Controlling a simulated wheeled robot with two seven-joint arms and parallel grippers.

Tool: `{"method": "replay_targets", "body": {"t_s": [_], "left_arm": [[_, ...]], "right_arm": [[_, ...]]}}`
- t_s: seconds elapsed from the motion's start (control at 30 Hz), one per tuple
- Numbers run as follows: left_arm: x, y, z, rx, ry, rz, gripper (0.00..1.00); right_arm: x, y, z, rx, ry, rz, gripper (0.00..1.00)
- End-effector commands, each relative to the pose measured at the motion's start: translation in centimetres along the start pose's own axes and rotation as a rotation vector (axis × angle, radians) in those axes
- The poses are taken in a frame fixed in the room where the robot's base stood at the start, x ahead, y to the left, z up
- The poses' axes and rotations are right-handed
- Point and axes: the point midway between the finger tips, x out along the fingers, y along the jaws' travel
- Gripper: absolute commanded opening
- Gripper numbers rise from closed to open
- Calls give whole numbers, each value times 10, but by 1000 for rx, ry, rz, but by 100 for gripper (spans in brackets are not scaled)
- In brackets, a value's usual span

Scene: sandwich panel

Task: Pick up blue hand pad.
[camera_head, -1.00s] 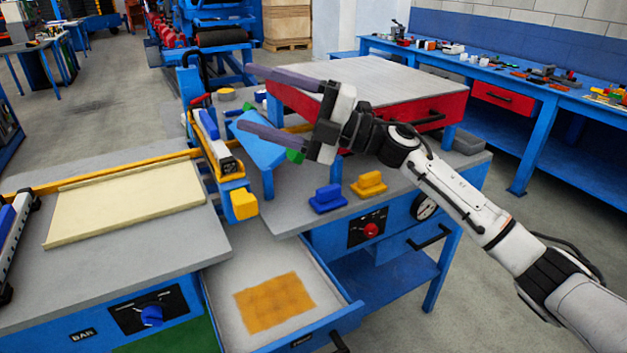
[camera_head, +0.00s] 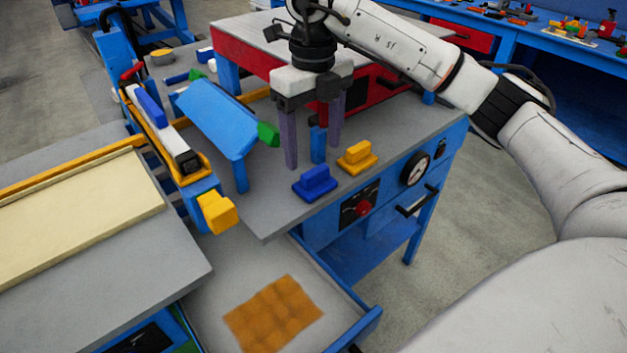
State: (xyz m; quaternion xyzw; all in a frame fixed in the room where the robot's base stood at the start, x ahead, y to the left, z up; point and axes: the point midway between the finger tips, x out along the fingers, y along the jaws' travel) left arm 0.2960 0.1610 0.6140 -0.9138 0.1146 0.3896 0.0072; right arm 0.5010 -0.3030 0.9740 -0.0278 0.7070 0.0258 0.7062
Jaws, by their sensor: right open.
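The blue hand pad (camera_head: 315,183) is a small stepped block with a raised grip, lying on the grey worktop near its front edge. A yellow pad (camera_head: 357,157) of the same shape lies just right of and behind it. My right gripper (camera_head: 312,154) points down with two purple fingers spread apart and nothing between them that it grips. It is just behind the blue hand pad, apart from it in the picture. A blue post shows between the fingers. My left gripper is out of view.
A red drawer unit (camera_head: 245,62) stands behind my gripper. A sloped blue plate (camera_head: 218,118) and a yellow block (camera_head: 217,211) are to the left. An open drawer (camera_head: 215,274) with an orange sheet (camera_head: 273,314) sits below. The worktop's front strip (camera_head: 275,212) is clear.

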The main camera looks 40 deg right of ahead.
Motion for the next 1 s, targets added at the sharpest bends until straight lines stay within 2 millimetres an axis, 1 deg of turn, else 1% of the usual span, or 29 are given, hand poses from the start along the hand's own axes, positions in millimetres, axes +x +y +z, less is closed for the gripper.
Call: {"method": "replay_targets", "body": {"t_s": [0.17, 0.4, 0.47, 0.57, 0.77, 1.0], "left_arm": [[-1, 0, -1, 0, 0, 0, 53], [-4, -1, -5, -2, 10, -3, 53], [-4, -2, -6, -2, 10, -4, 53], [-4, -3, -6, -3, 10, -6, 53], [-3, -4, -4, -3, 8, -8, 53], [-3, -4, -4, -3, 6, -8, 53]], "right_arm": [[13, 0, -1, -1, 1, 1, 69], [48, -2, -5, -2, 2, 1, 69], [54, -2, -4, -2, 1, 2, 69], [59, -2, -4, -3, -1, 2, 69], [59, -2, -4, -3, -1, 2, 69], [59, -2, -4, -2, -1, 2, 28]]}}
